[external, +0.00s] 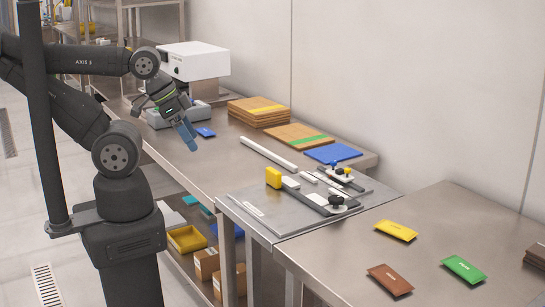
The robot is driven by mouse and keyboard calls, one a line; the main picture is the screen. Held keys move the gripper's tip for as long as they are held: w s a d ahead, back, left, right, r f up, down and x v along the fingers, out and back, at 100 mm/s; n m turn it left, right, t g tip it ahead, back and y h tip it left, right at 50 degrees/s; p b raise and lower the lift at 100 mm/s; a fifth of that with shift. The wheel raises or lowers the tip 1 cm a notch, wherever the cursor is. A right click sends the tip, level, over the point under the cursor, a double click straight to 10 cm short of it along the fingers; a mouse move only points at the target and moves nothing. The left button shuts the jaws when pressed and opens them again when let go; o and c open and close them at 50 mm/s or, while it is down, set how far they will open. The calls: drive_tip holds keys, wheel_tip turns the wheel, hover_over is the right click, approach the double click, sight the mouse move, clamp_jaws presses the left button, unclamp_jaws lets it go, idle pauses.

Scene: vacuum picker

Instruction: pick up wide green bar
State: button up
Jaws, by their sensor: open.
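A flat, wide green bar (464,269) with a small pale label lies on the front steel table at the lower right. It lies apart from the yellow bar (396,231) and the brown bar (390,280). My gripper (187,134), with blue fingers, points down over the back bench, far to the left of the green bar. It is open; the gap between its fingers is hard to see from this side. A small blue packet (205,132) lies on the bench just beyond the fingertips, and I cannot tell any contact.
A grey plate (250,207) with clamps, black knobs and a yellow block (273,177) lies between my gripper and the green bar. Wooden boards (258,110), a blue board (333,153) and a white box (194,61) stand behind. Dark brown stacked pieces (536,255) sit at the right edge.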

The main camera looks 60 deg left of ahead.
drive_tip(key=w+d+r+m+g, duration=0.1)
drive_tip(key=w+d+r+m, duration=0.3)
drive_tip(key=w+d+r, duration=0.75)
drive_tip(key=w+d+r+m+g+h, duration=0.1)
drive_tip(key=w+d+r+m, duration=0.1)
drive_tip(key=w+d+r, duration=0.55)
drive_tip(key=m+g+h, duration=0.1)
drive_tip(key=m+g, duration=0.3)
drive_tip(key=m, duration=0.5)
hover_over(455, 259)
drive_tip(key=a, duration=0.3)
wheel_tip(455, 259, down, 33)
drive_tip(key=shift+w+a+r, duration=0.1)
drive_tip(key=shift+w, duration=0.05)
drive_tip(key=shift+w+x, duration=0.15)
drive_tip(key=shift+x, duration=1.3)
drive_tip(key=shift+w+x, duration=0.1)
drive_tip(key=shift+x, duration=1.4)
drive_tip(key=shift+s, duration=0.15)
drive_tip(key=c, duration=1.1)
